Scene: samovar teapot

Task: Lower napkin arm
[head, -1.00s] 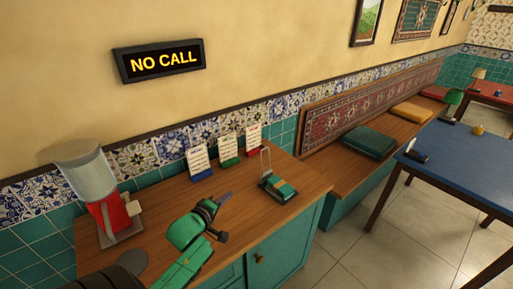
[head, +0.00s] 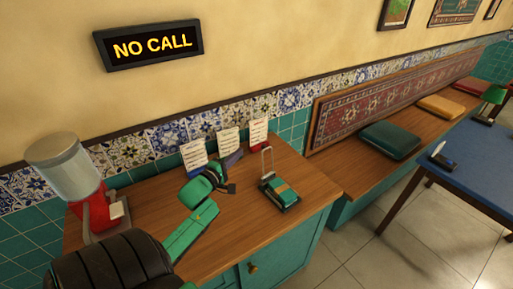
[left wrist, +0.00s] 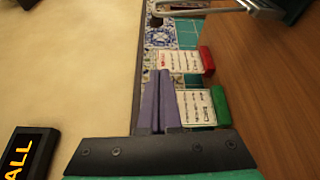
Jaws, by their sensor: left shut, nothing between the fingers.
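The napkin holder (head: 281,196) stands near the right end of the wooden counter, with a green and tan top. Its metal wire arm (head: 267,161) stands raised at the back. In the left wrist view a metal bar that looks like this arm (left wrist: 205,11) crosses the top edge. My left gripper (head: 236,156) is left of the raised arm, in front of the cards. Its purple-grey fingers are shut and empty, and show pressed together in the left wrist view (left wrist: 160,76). The fingers are apart from the arm. My right gripper is not seen.
Several small cards in coloured stands, including a red one (head: 259,133), line the back of the counter (head: 312,186). A red dispenser (head: 88,212) stands at left. A bench with a green cushion (head: 390,140) and a blue table (head: 470,160) are at right. A NO CALL sign (head: 150,45) hangs above.

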